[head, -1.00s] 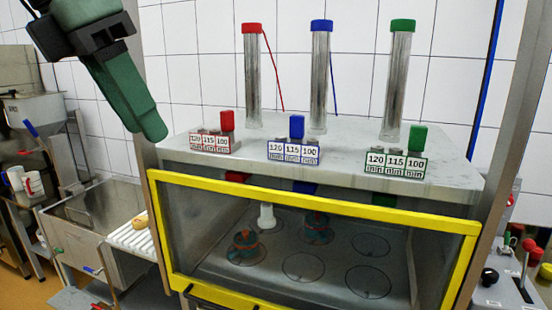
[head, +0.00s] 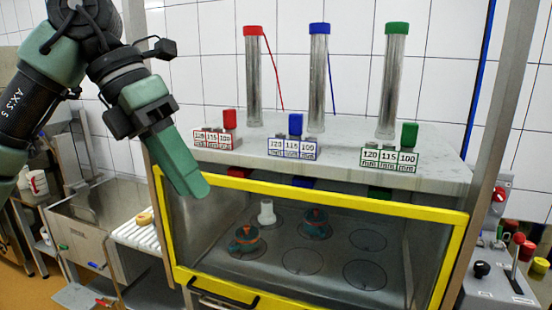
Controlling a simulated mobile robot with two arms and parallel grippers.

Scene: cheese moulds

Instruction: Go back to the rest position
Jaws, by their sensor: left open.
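My left gripper (head: 182,165) hangs from the upper left in the head view, in front of the left upper corner of the machine's yellow-framed front (head: 330,200). Its green fingers point down to the right and overlap in this view. It holds nothing that I can see. My right gripper is not in view.
The machine's top (head: 340,150) carries red (head: 254,80), blue (head: 319,80) and green-capped (head: 390,85) tubes and label blocks. Behind the front are two teal-and-orange moulds (head: 246,240) and a white piece (head: 267,212). A sink (head: 95,215) stands left, a control panel (head: 500,285) right.

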